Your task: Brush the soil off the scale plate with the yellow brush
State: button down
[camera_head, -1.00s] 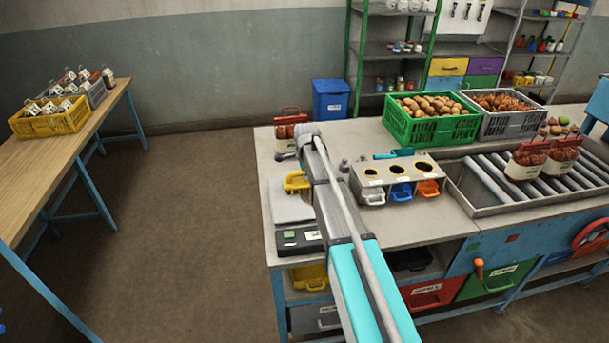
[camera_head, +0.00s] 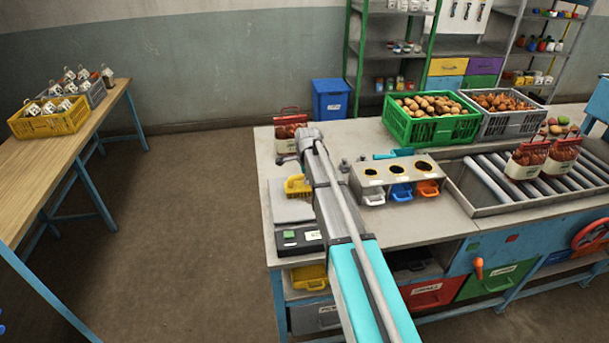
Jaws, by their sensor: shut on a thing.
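The scale (camera_head: 300,239) stands at the left end of the workbench, with a dark front panel. Its pale grey plate (camera_head: 290,211) is partly hidden by my arm. Soil on the plate is too small to tell. A yellow thing, apparently the yellow brush (camera_head: 297,186), shows at the far part of the plate, left of my arm. I cannot tell whether it touches the plate. My gripper (camera_head: 286,159) is small and dark at the end of my arm, above the far end of the scale. It is shut on the brush, though its fingertips are hard to make out.
A red-topped sack (camera_head: 290,128) stands just behind my gripper. A grey stand (camera_head: 397,171) with three holes is to the right. Green (camera_head: 432,127) and grey (camera_head: 505,124) crates and a roller track (camera_head: 485,177) lie farther right. Open floor is left of the bench.

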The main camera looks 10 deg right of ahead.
jog(key=shift+s, duration=0.7)
jog(key=shift+s, duration=1.8)
jog(key=shift+r, duration=0.1)
notch_tip(320, 180, up, 6)
jog(key=p, duration=0.6)
jog(key=shift+r+p, duration=1.5)
jog(key=shift+p, duration=0.15)
